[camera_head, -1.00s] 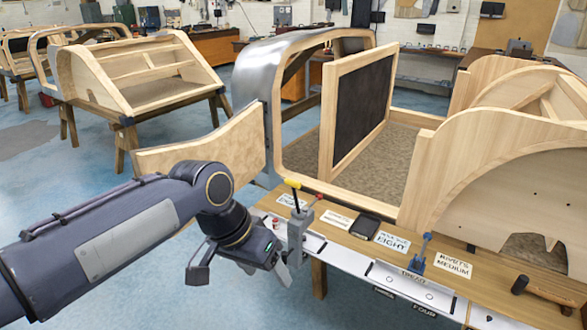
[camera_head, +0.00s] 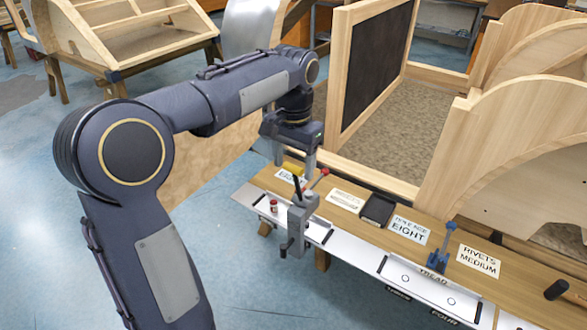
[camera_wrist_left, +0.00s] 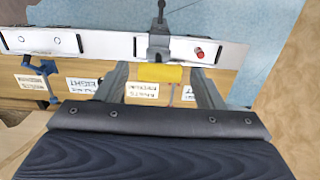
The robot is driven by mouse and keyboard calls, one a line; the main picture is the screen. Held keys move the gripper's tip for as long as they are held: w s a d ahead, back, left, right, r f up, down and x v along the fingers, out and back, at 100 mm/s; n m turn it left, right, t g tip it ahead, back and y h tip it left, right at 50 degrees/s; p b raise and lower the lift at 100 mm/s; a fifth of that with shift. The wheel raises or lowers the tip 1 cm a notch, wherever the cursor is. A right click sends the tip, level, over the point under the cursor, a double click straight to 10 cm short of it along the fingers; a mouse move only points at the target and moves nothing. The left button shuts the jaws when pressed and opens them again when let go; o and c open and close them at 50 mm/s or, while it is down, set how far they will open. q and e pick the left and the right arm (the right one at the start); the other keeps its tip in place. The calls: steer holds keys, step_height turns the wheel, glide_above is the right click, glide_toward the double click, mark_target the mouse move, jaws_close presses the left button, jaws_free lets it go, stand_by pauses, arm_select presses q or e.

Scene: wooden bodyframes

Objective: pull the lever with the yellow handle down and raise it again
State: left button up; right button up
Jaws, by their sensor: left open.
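The grey clamp-like device with the lever (camera_head: 298,218) stands at the edge of the bench, left of centre in the head view. Its yellow handle (camera_head: 291,169) is up at the top, beside a thin red-tipped lever (camera_head: 324,172). My left gripper (camera_head: 294,160) is open and points down over the yellow handle. In the left wrist view the yellow handle (camera_wrist_left: 159,74) lies between the two spread fingers (camera_wrist_left: 160,76), with space on both sides. I cannot tell how deep it sits between them. My right gripper is not in view.
A white metal strip (camera_head: 345,252) runs along the wooden bench edge. Paper labels, a dark tray (camera_head: 378,209) and a blue clamp (camera_head: 438,255) are to the right. A small red-topped jar (camera_head: 273,206) stands left of the device. A wooden bodyframe (camera_head: 345,80) rises behind.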

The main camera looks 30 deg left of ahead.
arm_select(q)
steer(key=shift+f, duration=1)
steer(key=shift+c, duration=0.4)
jaws_close()
steer(key=s+f+t+b, duration=1)
steer(key=f+t+b, duration=0.2)
steer(key=b, duration=2.1)
steer(key=shift+s+a+f+h, duration=0.25)
steer(key=shift+a+f+h, duration=0.1)
steer(key=shift+h, duration=0.05)
